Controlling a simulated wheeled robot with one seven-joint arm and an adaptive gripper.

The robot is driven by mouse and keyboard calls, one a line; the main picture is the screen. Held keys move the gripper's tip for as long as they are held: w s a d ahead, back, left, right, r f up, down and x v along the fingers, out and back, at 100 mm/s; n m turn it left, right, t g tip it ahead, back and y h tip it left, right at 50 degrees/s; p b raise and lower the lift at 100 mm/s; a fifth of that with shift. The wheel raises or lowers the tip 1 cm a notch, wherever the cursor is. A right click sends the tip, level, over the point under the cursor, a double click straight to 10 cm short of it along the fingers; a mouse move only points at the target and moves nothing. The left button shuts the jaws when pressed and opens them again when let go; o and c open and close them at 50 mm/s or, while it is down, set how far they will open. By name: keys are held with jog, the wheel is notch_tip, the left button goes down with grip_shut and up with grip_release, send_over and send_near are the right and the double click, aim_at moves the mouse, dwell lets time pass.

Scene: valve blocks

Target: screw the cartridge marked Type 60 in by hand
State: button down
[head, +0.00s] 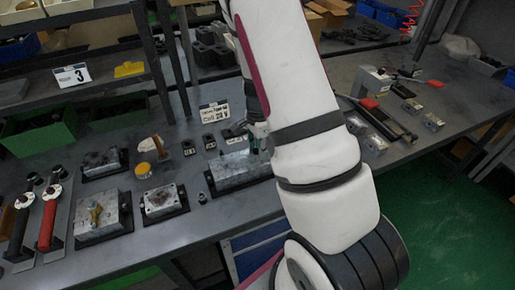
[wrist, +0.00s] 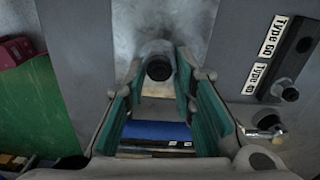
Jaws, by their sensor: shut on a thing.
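My gripper (wrist: 158,62) has its teal-padded fingers closed on a grey cartridge (wrist: 158,70) with a dark round end. No type mark shows on it. The cartridge is in front of a pale metal valve block (wrist: 165,20); I cannot tell how far it sits in a port. In the head view my gripper (head: 258,135) is at the far right part of the metal block (head: 235,172), partly hidden by my arm. Labels reading Type 60 (wrist: 272,36) stand at the right in the wrist view, beside a dark strip holding a small cylindrical part (wrist: 287,90).
A sign (head: 214,113) reading Coil 28 V stands behind the block. A green bin (head: 40,130) is at the back left.

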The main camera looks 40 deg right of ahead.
jog(key=c, duration=1.2)
grip_release()
jog(key=shift+a+m, duration=0.15)
jog(key=shift+m, duration=0.25)
jog(key=shift+c, duration=0.2)
notch_tip(320, 180, up, 12)
jog(key=s+a+r+n+t+y, duration=0.1)
jog(key=s+a+r+n+t, duration=0.1)
jog(key=s+a+r+n, duration=0.45)
jog(key=s+a+r+n+t, duration=0.2)
jog(key=s+a+r+n, duration=0.2)
jog(key=a+r+n, duration=0.6)
jog(key=s+a+r+n+t+h, duration=0.1)
jog(key=s+a+r+n, duration=0.1)
jog(key=s+r+n, duration=0.2)
jog(key=s, duration=0.3)
jog(key=shift+r, duration=0.15)
